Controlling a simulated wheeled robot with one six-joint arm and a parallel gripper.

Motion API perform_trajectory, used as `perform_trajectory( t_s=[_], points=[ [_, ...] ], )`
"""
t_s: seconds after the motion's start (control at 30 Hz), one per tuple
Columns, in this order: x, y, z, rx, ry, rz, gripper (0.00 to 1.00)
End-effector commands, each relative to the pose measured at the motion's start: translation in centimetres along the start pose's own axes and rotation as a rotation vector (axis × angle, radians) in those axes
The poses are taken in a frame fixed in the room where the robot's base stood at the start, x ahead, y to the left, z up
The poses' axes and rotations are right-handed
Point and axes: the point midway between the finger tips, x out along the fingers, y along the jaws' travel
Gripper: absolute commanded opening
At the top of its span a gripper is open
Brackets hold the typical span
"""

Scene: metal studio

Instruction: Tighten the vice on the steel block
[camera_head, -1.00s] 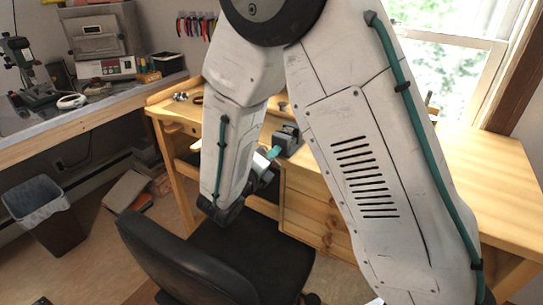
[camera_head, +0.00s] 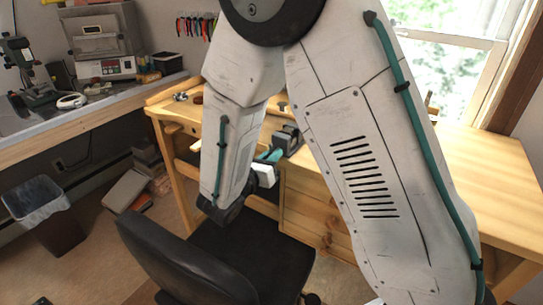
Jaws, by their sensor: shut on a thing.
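The grey vice (camera_head: 289,137) sits at the front edge of the wooden bench, seen in the gap between my arm links. The steel block cannot be told apart from the vice at this size. My gripper (camera_head: 270,155) has teal fingers and a white body. It is at the front of the vice, shut on what appears to be the vice handle. The handle itself is hidden by the fingers, and part of the wrist is behind my forearm.
The wooden bench (camera_head: 472,165) has a wide clear top at the right. A black office chair (camera_head: 180,262) stands in front of it, below my wrist. A bin (camera_head: 45,215) stands at left, under a grey counter (camera_head: 85,112) with equipment.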

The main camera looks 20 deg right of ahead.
Motion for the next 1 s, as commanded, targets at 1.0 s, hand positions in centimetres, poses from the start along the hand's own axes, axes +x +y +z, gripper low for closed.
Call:
perform_trajectory(
  t_s=[1.0],
  points=[
    [-0.08,-0.04,-0.10,0.961,0.002,-0.001,0.00]
  ],
)
